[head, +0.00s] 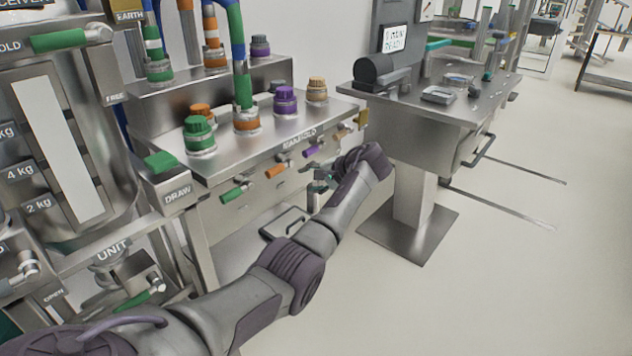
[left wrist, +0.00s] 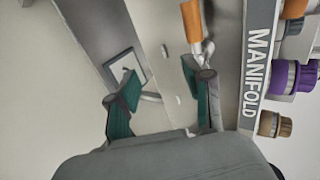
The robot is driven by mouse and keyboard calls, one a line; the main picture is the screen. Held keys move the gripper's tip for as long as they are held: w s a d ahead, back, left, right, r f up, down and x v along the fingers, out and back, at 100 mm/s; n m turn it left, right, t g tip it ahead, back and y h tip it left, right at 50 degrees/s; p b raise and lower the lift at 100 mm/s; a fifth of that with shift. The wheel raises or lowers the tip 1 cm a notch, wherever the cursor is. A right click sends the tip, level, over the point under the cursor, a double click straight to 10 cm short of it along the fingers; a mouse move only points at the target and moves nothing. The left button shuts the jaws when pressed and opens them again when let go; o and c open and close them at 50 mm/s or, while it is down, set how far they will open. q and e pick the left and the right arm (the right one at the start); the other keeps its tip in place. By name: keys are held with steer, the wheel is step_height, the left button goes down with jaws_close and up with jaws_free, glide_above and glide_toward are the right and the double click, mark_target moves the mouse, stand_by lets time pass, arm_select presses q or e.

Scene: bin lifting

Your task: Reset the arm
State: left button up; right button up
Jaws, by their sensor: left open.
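My left arm reaches from the bottom left across the head view. Its gripper (head: 320,180) is in front of the manifold (head: 270,162), partly hidden by the wrist. In the left wrist view the gripper (left wrist: 158,92) has its two green-padded fingers apart with nothing between them. An orange valve handle (left wrist: 192,20) lies just beyond the right-hand finger; whether they touch I cannot tell. In the head view the orange handle (head: 275,171) sits between the green handle (head: 236,193) and the purple handle (head: 312,151). My right gripper is not in view.
A steel bench (head: 425,105) with a small tray (head: 438,95) stands right of the arm on a pedestal. A draw unit (head: 165,185) and a weight-marked vessel (head: 60,150) are at the left. Floor (head: 480,290) at the lower right is clear.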

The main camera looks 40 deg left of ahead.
arm_select(q)
steer(key=shift+d, duration=0.8)
